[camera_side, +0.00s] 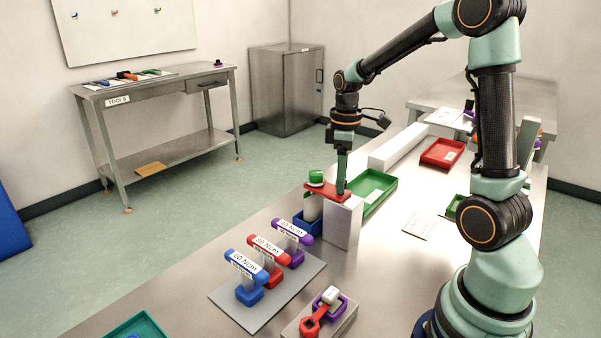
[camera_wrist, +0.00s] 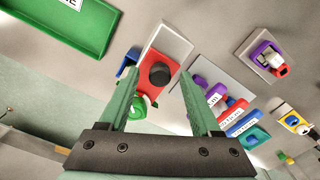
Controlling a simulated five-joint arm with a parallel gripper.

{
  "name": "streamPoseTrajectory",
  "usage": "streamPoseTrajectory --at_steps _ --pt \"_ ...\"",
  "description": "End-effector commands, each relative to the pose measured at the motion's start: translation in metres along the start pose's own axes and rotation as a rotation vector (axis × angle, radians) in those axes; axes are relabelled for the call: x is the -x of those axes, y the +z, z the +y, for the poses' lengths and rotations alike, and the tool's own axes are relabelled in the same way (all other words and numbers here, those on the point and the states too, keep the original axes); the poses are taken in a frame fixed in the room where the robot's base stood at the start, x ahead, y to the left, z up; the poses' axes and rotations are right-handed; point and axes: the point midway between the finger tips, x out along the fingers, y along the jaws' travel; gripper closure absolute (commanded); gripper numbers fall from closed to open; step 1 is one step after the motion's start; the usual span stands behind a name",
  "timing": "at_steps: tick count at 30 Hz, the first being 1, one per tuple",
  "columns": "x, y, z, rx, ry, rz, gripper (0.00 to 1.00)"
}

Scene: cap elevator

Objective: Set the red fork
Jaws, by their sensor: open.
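The red fork (camera_side: 322,191) is a flat red piece lying at the top of a pale upright block (camera_side: 343,226). In the wrist view the red fork (camera_wrist: 152,59) carries a round black knob (camera_wrist: 160,75). My gripper (camera_side: 341,190) points down at the fork's right end. In the wrist view my gripper (camera_wrist: 160,80) is open, with one finger on each side of the knob. I cannot tell whether the fingers touch it. A green cap (camera_side: 316,176) stands at the fork's left end, and the left finger partly hides it in the wrist view (camera_wrist: 139,107).
A blue holder (camera_side: 303,224) stands below the cap. Blue, red and purple torque tools (camera_side: 267,252) stand on a grey plate in front. A green tray (camera_side: 378,190), a long white block (camera_side: 398,147) and a red tray (camera_side: 443,153) lie behind.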

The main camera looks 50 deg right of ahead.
Motion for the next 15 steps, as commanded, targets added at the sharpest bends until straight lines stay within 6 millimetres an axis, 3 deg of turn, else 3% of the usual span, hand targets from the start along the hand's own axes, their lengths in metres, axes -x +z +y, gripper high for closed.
streamPoseTrajectory --at_steps 9,10,15 --pt "-0.0037 0.0 0.0 0.0 0.0 0.0 0.35" --pt "-0.0036 0.0 0.0 0.0 0.0 0.0 0.39" --pt "-0.0034 0.0 -0.0001 0.0 0.0 0.0 1.0"
